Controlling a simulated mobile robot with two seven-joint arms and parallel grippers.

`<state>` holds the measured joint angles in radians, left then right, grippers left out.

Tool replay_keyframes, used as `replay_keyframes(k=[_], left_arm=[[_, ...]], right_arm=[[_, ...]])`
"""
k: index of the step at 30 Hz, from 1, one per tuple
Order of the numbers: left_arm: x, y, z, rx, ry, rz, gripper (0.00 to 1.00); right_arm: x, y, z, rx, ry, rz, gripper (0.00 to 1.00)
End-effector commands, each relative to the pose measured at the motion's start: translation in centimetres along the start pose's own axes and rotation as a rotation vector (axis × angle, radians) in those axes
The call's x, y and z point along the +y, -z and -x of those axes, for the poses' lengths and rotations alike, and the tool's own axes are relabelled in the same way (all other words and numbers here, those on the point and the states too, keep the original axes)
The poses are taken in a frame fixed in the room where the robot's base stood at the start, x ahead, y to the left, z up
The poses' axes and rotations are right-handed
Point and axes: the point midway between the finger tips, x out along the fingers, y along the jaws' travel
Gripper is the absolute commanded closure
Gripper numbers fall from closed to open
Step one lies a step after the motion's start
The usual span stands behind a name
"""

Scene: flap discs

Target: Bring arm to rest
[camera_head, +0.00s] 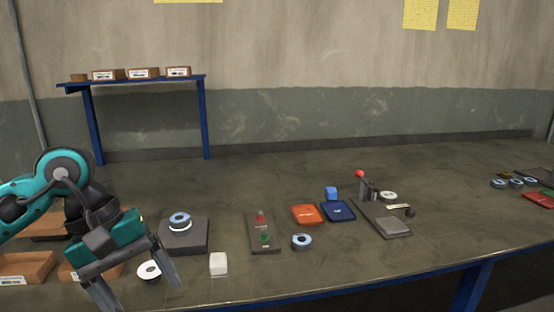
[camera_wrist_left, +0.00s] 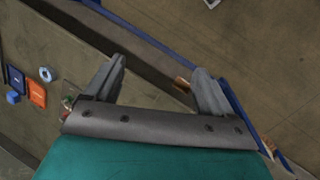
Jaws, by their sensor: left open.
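My left arm comes in from the left in the head view, teal and black. Its left gripper (camera_head: 138,290) is open with the fingers spread and pointing down, over the front left of the table. A white disc with a dark centre (camera_head: 149,270) shows between the fingers, and I see nothing held. In the left wrist view the two fingers of the left gripper (camera_wrist_left: 162,80) stand wide apart with nothing between them but background. My right gripper is not in view.
Flap discs (camera_head: 180,220) sit on a dark plate (camera_head: 184,247), with a white block (camera_head: 218,264) beside. Cardboard bins (camera_head: 27,268) stand at the left. A button panel (camera_head: 262,236), orange tray (camera_head: 306,215), blue tray (camera_head: 338,211) and lever fixture (camera_head: 384,222) lie rightward. A blue shelf (camera_head: 140,80) stands behind.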

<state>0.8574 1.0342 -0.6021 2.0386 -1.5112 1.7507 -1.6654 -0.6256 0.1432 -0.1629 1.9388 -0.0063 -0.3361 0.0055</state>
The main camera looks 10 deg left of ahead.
Motion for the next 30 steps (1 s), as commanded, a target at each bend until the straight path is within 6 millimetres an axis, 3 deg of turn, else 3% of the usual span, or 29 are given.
replay_keyframes(k=[1,5,9,11,14,16,19,21,22,26,30], left_arm=[[1.5,-1.7,-1.8,-0.106,-0.068,0.049,0.16],[5.6,-6.4,-4.6,-0.423,-0.253,0.256,0.16],[10.2,-10.5,-5.1,-0.866,-0.421,0.616,0.16],[11.7,-11.2,-4.7,-1.070,-0.468,0.804,0.16],[13.6,-10.5,-4.1,-1.417,-0.511,1.146,0.16],[14.0,-8.8,-4.2,-1.662,-0.511,1.403,0.16],[13.2,-5.3,-5.8,-2.013,-0.476,1.790,0.16],[11.5,-2.8,-8.2,-2.259,-0.424,2.068,0.16],[10.5,-1.7,-9.6,2.211,0.369,-2.047,0.16],[4.7,0.9,-17.0,1.719,0.143,-1.648,0.16],[-1.5,0.1,-24.1,1.330,0.017,-1.289,0.16]], right_arm=[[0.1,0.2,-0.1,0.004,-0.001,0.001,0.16],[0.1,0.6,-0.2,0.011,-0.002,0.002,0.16],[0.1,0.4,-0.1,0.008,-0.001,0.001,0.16],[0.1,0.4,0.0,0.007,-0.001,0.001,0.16],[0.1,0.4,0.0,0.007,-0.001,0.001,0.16],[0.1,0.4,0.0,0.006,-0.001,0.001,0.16],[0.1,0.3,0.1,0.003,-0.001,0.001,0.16],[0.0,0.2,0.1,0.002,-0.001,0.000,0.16],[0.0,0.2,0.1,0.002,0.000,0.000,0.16],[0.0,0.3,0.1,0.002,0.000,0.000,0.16],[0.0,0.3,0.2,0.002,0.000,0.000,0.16]])
